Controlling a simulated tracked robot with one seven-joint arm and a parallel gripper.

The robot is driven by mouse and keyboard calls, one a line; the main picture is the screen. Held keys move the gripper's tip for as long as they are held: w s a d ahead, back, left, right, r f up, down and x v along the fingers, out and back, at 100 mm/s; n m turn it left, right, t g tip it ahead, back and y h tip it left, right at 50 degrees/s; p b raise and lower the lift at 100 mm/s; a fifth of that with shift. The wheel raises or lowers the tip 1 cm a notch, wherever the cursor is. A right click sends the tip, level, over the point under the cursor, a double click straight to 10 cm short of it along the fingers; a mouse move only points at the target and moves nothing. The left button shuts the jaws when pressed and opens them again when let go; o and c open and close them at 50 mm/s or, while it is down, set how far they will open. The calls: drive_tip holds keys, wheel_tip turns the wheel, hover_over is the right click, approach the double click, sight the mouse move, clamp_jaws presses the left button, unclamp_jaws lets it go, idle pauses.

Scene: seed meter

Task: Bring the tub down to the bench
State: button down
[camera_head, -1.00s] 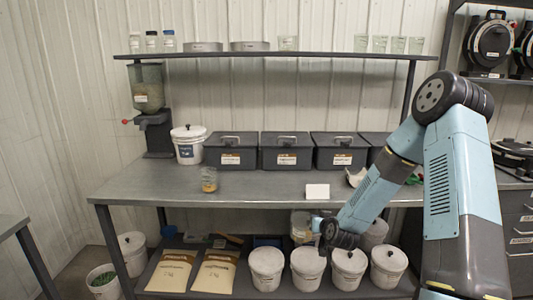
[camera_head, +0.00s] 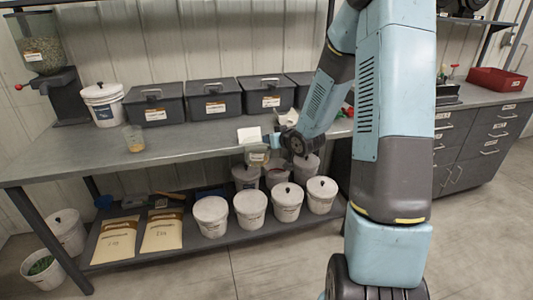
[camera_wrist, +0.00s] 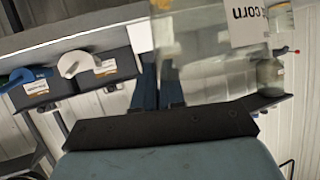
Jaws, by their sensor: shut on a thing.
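A clear tub (camera_head: 257,155) with a label hangs in front of the bench's front edge, at about the height of the bench top. My gripper (camera_head: 272,148) is shut on it. In the wrist view the tub (camera_wrist: 195,45) fills the upper middle, close to the camera, with a white label reading "corn". The gripper fingers (camera_wrist: 160,85) reach to it there. The grey bench (camera_head: 190,145) runs behind it, with a lower shelf (camera_head: 230,243) beneath. Whether the tub touches the bench edge cannot be told.
A small white card (camera_head: 249,134) stands on the bench just behind the tub, and a white scoop (camera_head: 287,118) lies right of it. A glass jar (camera_head: 134,138) stands at left. Dark lidded bins (camera_head: 211,98) line the back. White buckets (camera_head: 250,208) crowd the lower shelf. Bench between jar and card is clear.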

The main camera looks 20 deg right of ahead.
drive_tip(key=s+d+r+n+g+y, duration=0.2)
drive_tip(key=s+d+r+n+y, duration=0.1)
drive_tip(key=s+r, duration=0.8)
drive_tip(key=shift+s+d+r+n, duration=0.2)
drive_tip(key=shift+s+r+n, duration=0.1)
drive_tip(key=shift+s, duration=0.25)
